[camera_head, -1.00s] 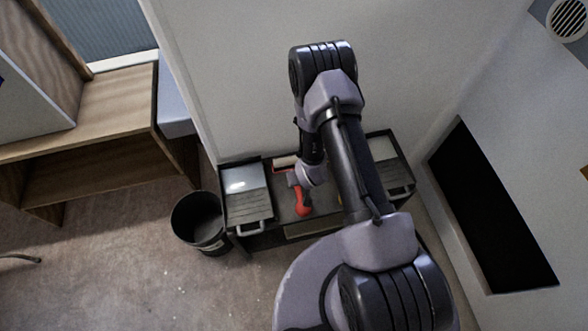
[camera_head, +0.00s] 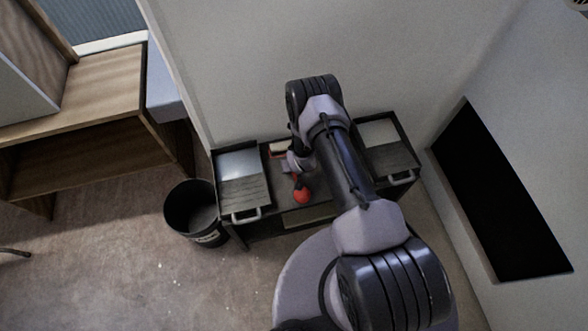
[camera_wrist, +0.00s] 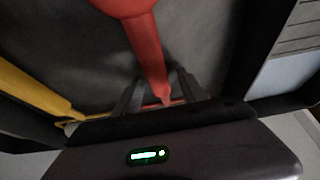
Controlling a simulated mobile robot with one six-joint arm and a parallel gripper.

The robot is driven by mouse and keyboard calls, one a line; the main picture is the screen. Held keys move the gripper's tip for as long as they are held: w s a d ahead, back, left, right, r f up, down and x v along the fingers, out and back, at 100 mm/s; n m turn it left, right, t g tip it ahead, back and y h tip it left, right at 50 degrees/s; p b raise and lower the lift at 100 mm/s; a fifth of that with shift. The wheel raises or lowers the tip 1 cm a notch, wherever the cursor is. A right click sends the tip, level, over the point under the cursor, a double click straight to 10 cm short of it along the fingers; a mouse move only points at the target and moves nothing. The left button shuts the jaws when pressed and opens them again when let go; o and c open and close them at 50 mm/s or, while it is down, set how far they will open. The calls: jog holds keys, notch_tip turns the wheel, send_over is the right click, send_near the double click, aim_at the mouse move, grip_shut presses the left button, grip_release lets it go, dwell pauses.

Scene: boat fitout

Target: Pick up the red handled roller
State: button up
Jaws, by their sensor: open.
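The red handled roller lies on the dark cart top. Its red handle (camera_head: 301,194) shows just below my gripper (camera_head: 296,165) in the head view, and a pale roller sleeve (camera_head: 279,148) shows behind it. In the wrist view the red handle (camera_wrist: 147,45) runs from the top edge down to between the fingers of my gripper (camera_wrist: 160,92). The fingers are open, one on each side of the narrow part of the handle. I cannot tell whether they touch it. My wrist and arm hide part of the roller in the head view.
A yellow handle (camera_wrist: 38,94) lies left of the fingers in the wrist view. Paint trays stand left (camera_head: 241,186) and right (camera_head: 391,159) on the cart (camera_head: 318,180). A black bucket (camera_head: 196,214) stands on the floor left of it. A wall rises behind.

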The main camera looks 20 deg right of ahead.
jog(key=shift+r, duration=0.1)
grip_shut()
